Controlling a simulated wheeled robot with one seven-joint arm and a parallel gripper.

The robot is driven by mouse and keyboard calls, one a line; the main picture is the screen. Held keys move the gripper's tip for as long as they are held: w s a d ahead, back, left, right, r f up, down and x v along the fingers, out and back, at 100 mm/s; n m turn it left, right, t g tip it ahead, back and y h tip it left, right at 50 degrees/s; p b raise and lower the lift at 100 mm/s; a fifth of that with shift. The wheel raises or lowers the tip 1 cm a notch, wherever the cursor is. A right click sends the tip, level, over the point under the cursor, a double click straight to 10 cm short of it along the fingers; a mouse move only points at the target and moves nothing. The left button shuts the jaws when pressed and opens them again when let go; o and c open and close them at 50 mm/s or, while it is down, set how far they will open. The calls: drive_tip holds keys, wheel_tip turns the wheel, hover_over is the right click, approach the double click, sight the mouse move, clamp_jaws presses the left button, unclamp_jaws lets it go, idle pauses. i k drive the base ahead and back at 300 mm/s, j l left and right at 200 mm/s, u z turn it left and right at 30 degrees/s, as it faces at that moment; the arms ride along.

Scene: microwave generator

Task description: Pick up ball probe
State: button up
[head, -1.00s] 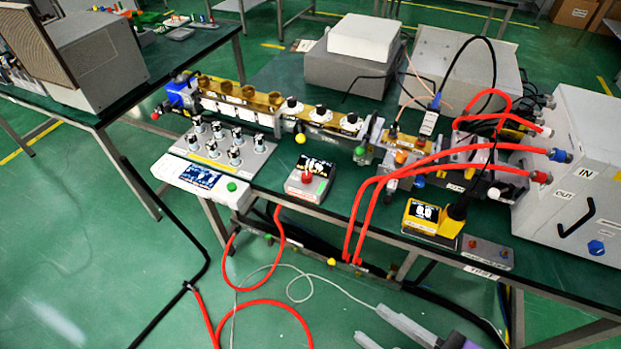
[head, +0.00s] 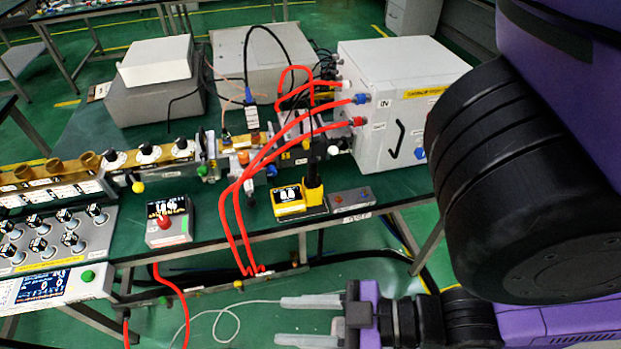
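A black upright probe (head: 313,180) stands in a yellow holder beside a yellow meter (head: 289,203) with a lit display, near the front edge of the bench. It may be the ball probe, but I cannot make out a ball tip. A dark cable rises from its top. My gripper (head: 296,320) is low in front of the bench, below and apart from the meter. Its two grey fingers point left and are spread, with nothing between them.
The white cabinet (head: 390,110) with red hoses stands behind right. A grey box with two buttons (head: 350,199) sits right of the meter. A control box with a red button (head: 168,225) is to the left. Red hoses (head: 236,215) hang over the front edge.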

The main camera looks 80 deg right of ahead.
sight(312, 180)
drive_tip(key=z, duration=1.35)
drive_tip(key=k+j+z, duration=0.4)
drive_tip(key=k+j, duration=0.25)
drive_tip(key=k, duration=0.15)
